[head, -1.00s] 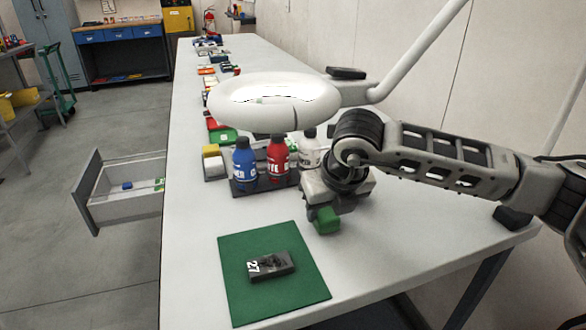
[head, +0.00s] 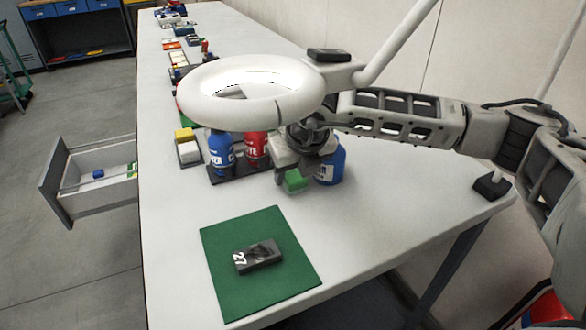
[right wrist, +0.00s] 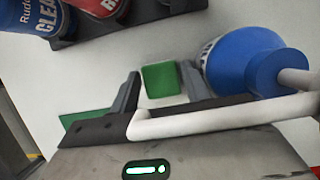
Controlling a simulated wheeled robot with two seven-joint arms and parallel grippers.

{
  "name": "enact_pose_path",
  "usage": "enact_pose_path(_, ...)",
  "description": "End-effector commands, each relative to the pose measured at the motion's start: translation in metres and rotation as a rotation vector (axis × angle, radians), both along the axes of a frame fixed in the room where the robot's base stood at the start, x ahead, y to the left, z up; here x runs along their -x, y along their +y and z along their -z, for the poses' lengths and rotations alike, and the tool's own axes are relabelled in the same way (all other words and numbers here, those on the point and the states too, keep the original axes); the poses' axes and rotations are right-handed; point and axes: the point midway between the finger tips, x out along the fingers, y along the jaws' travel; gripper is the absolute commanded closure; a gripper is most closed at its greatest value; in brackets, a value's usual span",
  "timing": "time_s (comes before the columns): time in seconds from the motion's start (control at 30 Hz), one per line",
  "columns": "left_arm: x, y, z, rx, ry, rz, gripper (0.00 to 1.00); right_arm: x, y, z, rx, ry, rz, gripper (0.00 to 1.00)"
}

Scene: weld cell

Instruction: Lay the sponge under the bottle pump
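The green sponge (head: 295,180) is a small block at the fingertips of my right gripper (head: 290,182). In the right wrist view the sponge (right wrist: 161,79) sits between the two fingers (right wrist: 161,90), which look closed against its sides. It is low over the table; whether it touches the surface I cannot tell. The blue pump bottle (head: 331,166) stands just right of the gripper, its top hidden by my arm. In the right wrist view its blue body (right wrist: 235,58) is right of the sponge, and a pale spout (right wrist: 230,117) crosses in front of the gripper. My left gripper is out of view.
A dark tray (head: 228,178) with blue (head: 221,152) and red (head: 257,145) bottles is close left of the gripper. A white ring lamp (head: 200,108) hangs above. A green mat (head: 290,270) with a dark part (head: 258,257) lies in front. The table right of the mat is clear.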

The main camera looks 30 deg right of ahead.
Motion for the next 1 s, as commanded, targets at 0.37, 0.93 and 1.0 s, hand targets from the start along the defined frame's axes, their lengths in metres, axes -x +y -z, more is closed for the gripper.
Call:
enact_pose_path(0.37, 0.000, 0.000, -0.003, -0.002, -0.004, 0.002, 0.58, 0.001, 0.001, -0.005, -0.001, -0.002, -0.002, 0.52)
enact_pose_path(0.93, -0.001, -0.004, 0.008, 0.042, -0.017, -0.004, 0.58, 0.106, 0.006, -0.011, 0.001, -0.001, -0.003, 0.52)
enact_pose_path(1.0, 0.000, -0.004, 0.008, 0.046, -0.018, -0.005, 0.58, 0.114, 0.007, -0.012, -0.001, 0.000, -0.001, 0.52)
